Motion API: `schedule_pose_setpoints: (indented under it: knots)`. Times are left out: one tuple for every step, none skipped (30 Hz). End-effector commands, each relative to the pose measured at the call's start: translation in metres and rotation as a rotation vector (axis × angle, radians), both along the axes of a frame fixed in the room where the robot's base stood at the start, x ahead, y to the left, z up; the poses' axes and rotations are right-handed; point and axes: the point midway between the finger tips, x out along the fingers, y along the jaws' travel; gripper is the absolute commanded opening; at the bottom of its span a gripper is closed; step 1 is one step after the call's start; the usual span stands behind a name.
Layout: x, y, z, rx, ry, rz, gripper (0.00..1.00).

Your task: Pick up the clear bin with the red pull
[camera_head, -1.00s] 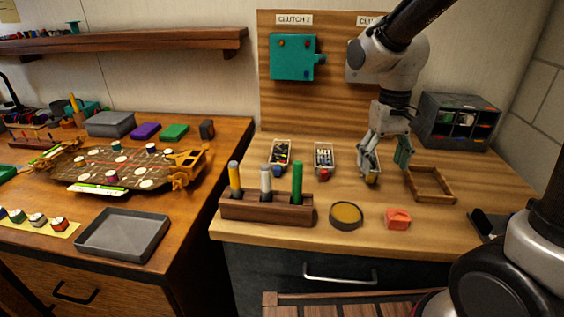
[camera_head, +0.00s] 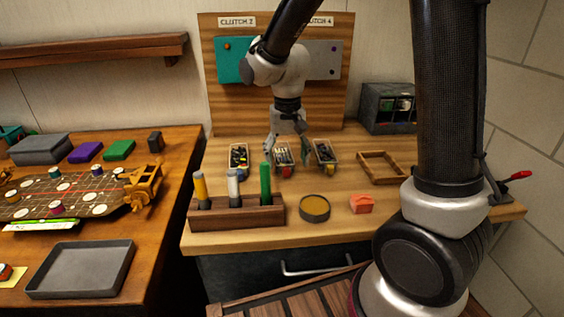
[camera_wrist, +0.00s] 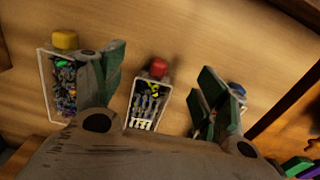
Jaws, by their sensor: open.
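The clear bin with the red pull (camera_head: 284,157) stands on the light wooden bench in the head view, the middle one of three small bins. In the wrist view this bin (camera_wrist: 147,105) is in the centre, with small parts inside and its red pull (camera_wrist: 158,67) at the far end. My gripper (camera_head: 286,149) is open and empty over it, fingers pointing down. In the wrist view the green-padded fingers of my gripper (camera_wrist: 163,75) stand apart to either side of the bin. I cannot tell how high they are above the bench.
A bin with a blue pull (camera_head: 238,157) is close on the left and a yellow-pull bin (camera_wrist: 66,85) on the other side. An empty wooden tray (camera_head: 382,168) lies right.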

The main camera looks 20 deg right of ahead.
Motion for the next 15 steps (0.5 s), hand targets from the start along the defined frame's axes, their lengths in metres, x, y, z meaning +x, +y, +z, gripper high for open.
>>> schedule_pose_setpoints:
  knots:
    - [-0.001,0.000,-0.008,-0.001,0.003,0.000,0.73]
    - [-0.001,0.000,-0.013,-0.001,0.003,0.001,0.73]
    - [-0.001,0.000,-0.020,-0.001,0.004,0.001,0.73]
    - [-0.001,0.000,-0.025,-0.001,0.004,0.001,0.73]
    - [-0.001,0.000,-0.030,-0.002,0.004,0.001,0.73]
    - [-0.001,0.000,-0.035,-0.001,0.003,0.001,0.73]
    - [-0.001,0.000,-0.038,-0.001,0.002,0.001,0.73]
    - [-0.001,0.000,-0.041,-0.001,0.002,0.001,0.73]
    - [0.000,0.000,-0.043,-0.001,0.001,0.001,0.73]
    - [0.000,0.000,-0.045,0.000,0.001,0.001,0.73]
    - [0.000,0.000,-0.045,0.000,0.000,0.001,0.73]
    - [0.000,0.000,-0.045,0.000,0.000,0.001,0.73]
    - [0.000,0.000,-0.045,0.000,0.000,0.001,0.73]
    - [0.000,0.000,-0.045,0.000,0.000,0.001,0.73]
    - [0.000,0.000,-0.045,0.000,0.000,0.001,0.73]
